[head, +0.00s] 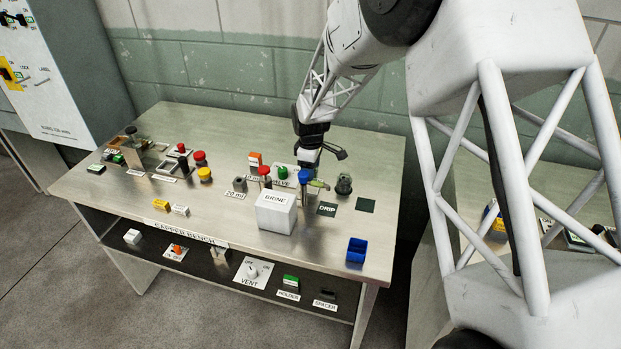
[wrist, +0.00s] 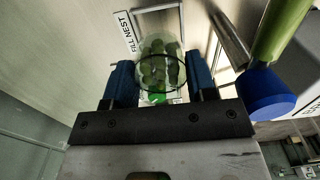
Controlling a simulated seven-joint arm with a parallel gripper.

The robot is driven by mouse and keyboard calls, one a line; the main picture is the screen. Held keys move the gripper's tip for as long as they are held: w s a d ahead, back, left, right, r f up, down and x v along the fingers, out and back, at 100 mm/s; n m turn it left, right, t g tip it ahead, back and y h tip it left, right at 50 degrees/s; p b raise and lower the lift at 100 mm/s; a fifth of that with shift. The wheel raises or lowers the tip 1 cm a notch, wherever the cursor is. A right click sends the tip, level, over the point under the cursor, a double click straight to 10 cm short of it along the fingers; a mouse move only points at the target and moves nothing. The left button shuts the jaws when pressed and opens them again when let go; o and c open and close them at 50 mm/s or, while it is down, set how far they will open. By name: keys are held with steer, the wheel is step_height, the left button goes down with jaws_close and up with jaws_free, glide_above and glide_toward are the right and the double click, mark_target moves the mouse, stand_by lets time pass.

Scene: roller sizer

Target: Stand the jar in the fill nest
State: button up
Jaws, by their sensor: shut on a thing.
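The jar (wrist: 158,62) is clear glass with green, rounded contents, seen in the wrist view. My gripper (wrist: 160,82) is shut on it, with a blue finger on each side. In the head view, my gripper (head: 308,165) is low over the back of the bench, and I cannot make out the held jar there. The fill nest (wrist: 158,10), a pale rectangular frame with a "FILL NEST" label (wrist: 126,32), lies just beyond the jar in the wrist view. The jar covers part of it. I cannot tell whether the jar's base touches the nest.
A blue-ended green cylinder (wrist: 266,95) is close to the right finger in the wrist view. A dark glass jar (head: 344,185) stands to the right. The right front holds a blue bin (head: 356,250).

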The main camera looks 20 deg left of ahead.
steer(key=shift+f, duration=0.25)
steer(key=shift+f, duration=1.75)
steer(key=shift+f, duration=0.15)
steer(key=o, duration=1)
steer(key=shift+c, duration=0.2)
step_height(320, 180, up, 12)
steer(key=shift+r, duration=0.1)
